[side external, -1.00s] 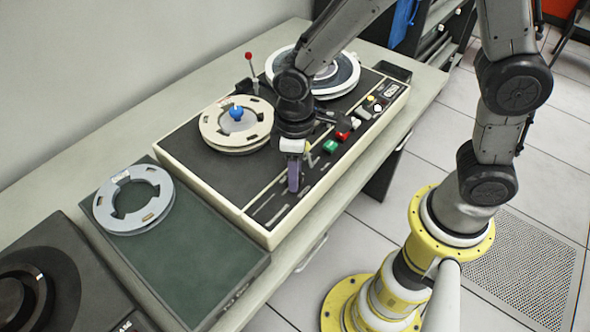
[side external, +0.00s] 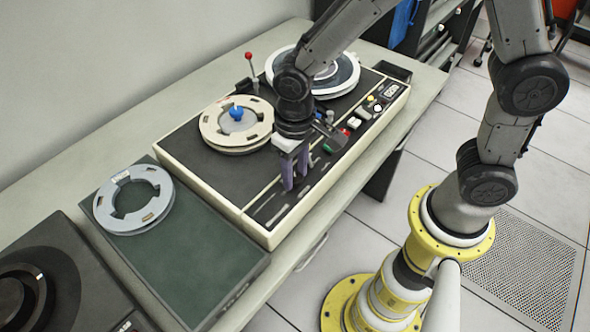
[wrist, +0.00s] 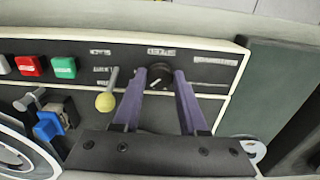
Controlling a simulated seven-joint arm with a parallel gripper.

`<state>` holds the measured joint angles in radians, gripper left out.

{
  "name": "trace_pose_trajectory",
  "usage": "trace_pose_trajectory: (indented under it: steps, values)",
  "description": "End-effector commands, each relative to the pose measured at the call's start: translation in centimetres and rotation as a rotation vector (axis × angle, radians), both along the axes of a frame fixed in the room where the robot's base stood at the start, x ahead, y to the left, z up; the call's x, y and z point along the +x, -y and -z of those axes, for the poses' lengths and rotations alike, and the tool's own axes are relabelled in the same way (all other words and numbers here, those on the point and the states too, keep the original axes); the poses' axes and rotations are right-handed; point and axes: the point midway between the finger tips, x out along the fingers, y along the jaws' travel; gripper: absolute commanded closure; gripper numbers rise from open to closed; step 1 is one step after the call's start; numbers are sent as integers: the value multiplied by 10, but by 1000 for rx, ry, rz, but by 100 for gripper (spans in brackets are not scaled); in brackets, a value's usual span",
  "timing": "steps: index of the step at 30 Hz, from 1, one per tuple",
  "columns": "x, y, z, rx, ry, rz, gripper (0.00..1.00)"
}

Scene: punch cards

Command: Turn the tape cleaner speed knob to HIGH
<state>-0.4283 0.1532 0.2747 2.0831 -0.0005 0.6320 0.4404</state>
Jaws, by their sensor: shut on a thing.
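The tape machine (side external: 190,155) stands on the bench with its control strip along the front edge. In the wrist view, a round black knob (wrist: 158,77) with a light pointer mark sits on that strip, between my two purple fingertips. My gripper (wrist: 160,76) is shut on this knob; it also shows in the side external view (side external: 296,184), pointing down at the front strip. The labels above the knob are too blurred to read. The knob cannot be made out in the side external view.
A yellow-tipped lever (wrist: 105,101) stands close beside my left finger in the wrist view. A green button (wrist: 63,67) and a red button (wrist: 28,66) are farther left. A cream reel (side external: 211,126) sits behind my gripper. A loose grey reel (side external: 105,208) lies on the dark green case.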

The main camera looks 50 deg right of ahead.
Motion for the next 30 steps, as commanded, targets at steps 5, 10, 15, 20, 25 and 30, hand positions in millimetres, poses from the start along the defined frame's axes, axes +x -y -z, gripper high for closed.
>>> trace_pose_trajectory:
  steps: [5, 10, 15, 20, 25, 30]
  values:
    - [1, 0, -2, 2, 4, 7, 100]
    - [1, 0, -2, 3, 5, 6, 100]
    - [1, 0, -1, 2, 4, 5, 31]
    - [1, 0, -1, 2, 2, 4, 28]
    - [1, 0, -2, 1, 2, 4, 28]
    - [2, -1, -17, 3, 6, 4, 28]
